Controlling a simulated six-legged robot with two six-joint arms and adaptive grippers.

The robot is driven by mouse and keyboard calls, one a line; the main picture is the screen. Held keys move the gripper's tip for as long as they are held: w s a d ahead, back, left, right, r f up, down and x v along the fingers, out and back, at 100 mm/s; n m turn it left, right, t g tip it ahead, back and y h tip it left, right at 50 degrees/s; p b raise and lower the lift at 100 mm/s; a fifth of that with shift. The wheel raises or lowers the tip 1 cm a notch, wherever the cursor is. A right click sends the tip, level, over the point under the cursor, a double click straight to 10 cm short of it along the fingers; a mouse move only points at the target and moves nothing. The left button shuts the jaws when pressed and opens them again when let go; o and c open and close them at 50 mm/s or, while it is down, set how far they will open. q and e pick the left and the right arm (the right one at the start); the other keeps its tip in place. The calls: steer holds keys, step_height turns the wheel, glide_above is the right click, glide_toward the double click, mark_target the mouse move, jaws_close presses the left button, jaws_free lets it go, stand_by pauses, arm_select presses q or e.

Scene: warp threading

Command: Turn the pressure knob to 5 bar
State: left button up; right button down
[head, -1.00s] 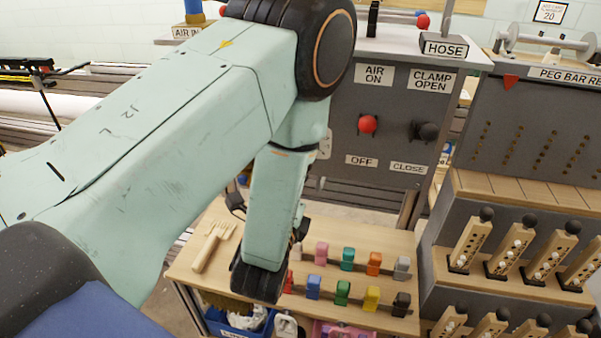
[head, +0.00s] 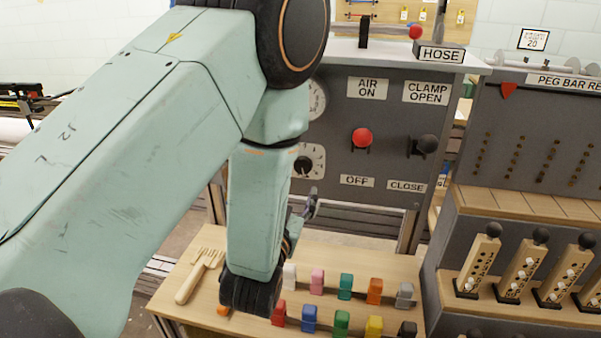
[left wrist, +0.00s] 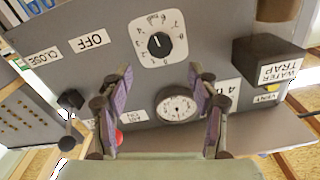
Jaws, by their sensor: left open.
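The pressure knob (head: 303,164) is a black knob on a white dial plate on the grey panel, partly behind my left arm. In the left wrist view the knob (left wrist: 159,43) shows whole, with the picture turned over. A round white gauge (left wrist: 180,107) sits beside it; its edge shows in the head view (head: 317,98). My left gripper (head: 310,204) is open and empty, low in front of the panel. In the left wrist view its fingers (left wrist: 162,76) are spread, with the knob beyond the gap and apart from them.
A red-balled lever (head: 362,138) and a black-balled lever (head: 427,144) stick out right of the knob. A water trap box (left wrist: 270,62) juts out beside the dial in the left wrist view. Coloured blocks and a wooden fork (head: 200,275) lie on the wooden table below.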

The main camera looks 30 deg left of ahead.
mark_target(302, 167)
arm_select(q)
steer(key=shift+w+a+f+n, duration=0.1)
steer(key=shift+w+a+n, duration=0.25)
steer(key=shift+w, duration=0.9)
steer(key=shift+w+a+r+n, duration=0.1)
steer(key=shift+w+a+n, duration=0.2)
steer(key=shift+w, duration=0.9)
steer(key=shift+w+a+f+n, duration=0.1)
steer(key=shift+w+a+n, duration=0.25)
steer(key=shift+w, duration=0.9)
steer(key=c, duration=1.2)
steer(key=shift+o, duration=0.2)
steer(key=shift+n, duration=0.4)
steer(key=o, duration=1.2)
steer(key=shift+c, duration=0.2)
